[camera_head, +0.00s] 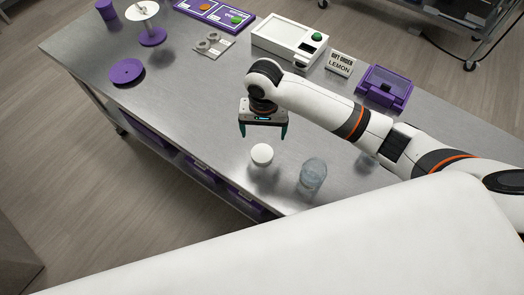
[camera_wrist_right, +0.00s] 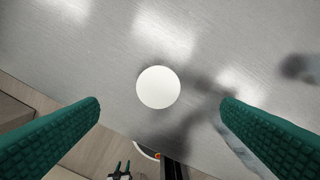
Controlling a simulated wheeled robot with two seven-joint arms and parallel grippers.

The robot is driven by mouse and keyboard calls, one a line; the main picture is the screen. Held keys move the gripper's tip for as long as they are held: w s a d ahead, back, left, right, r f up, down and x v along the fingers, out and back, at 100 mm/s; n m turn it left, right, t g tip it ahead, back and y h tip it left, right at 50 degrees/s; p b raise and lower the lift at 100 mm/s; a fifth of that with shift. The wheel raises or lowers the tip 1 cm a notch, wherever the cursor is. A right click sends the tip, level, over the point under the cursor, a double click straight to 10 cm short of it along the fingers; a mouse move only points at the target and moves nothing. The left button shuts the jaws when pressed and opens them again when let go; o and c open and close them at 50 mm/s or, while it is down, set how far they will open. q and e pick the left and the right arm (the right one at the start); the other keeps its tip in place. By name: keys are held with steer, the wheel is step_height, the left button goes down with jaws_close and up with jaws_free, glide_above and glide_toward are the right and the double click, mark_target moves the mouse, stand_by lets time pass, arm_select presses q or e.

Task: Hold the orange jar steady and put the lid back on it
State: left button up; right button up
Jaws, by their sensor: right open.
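A round white lid-like disc (camera_head: 262,154) lies near the table's front edge; it also shows in the right wrist view (camera_wrist_right: 158,87). A clear glass jar (camera_head: 313,174) stands to its right; no orange shows in it. My right gripper (camera_head: 264,132) is open and empty above and behind the disc, pointing down. In the right wrist view its teal fingers (camera_wrist_right: 160,105) are wide apart, with the disc between them in the picture. What seems to be my left gripper (camera_wrist_right: 122,166) shows tiny at the bottom of that view; its jaw opening is unclear.
The steel table (camera_head: 205,115) has free room left of the disc. A white machine (camera_head: 278,38), a "LEMON" sign (camera_head: 340,64) and a purple box (camera_head: 384,88) stand at the back. A purple disc (camera_head: 126,71) lies at the left. A glassy thing (camera_head: 366,163) is partly behind my right arm.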

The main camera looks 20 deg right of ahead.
glide_above(262, 153)
steer(key=f, duration=0.4)
steer(key=shift+w+d+f, duration=0.1)
steer(key=shift+w+d, duration=0.05)
steer(key=shift+d, duration=0.1)
steer(key=shift+f, duration=0.35)
arm_select(q)
steer(key=shift+w+d+r, duration=0.1)
steer(key=shift+w+r, duration=0.1)
steer(key=shift+w, duration=0.25)
steer(key=shift+w+d+r, duration=0.1)
steer(key=shift+w+r, duration=0.1)
steer(key=shift+w, duration=0.25)
arm_select(e)
steer(key=shift+f+p, duration=0.3)
steer(key=shift+p, duration=0.05)
steer(key=shift+a+f+p, duration=0.15)
steer(key=shift+f+p, duration=0.05)
steer(key=shift+f, duration=1)
steer(key=shift+a+f+p, duration=0.1)
steer(key=shift+f+p, duration=0.1)
steer(key=shift+f, duration=0.95)
arm_select(q)
steer(key=shift+s+r, duration=0.1)
steer(key=shift+r, duration=0.4)
arm_select(e)
steer(key=shift+s, duration=0.2)
steer(key=c, duration=1)
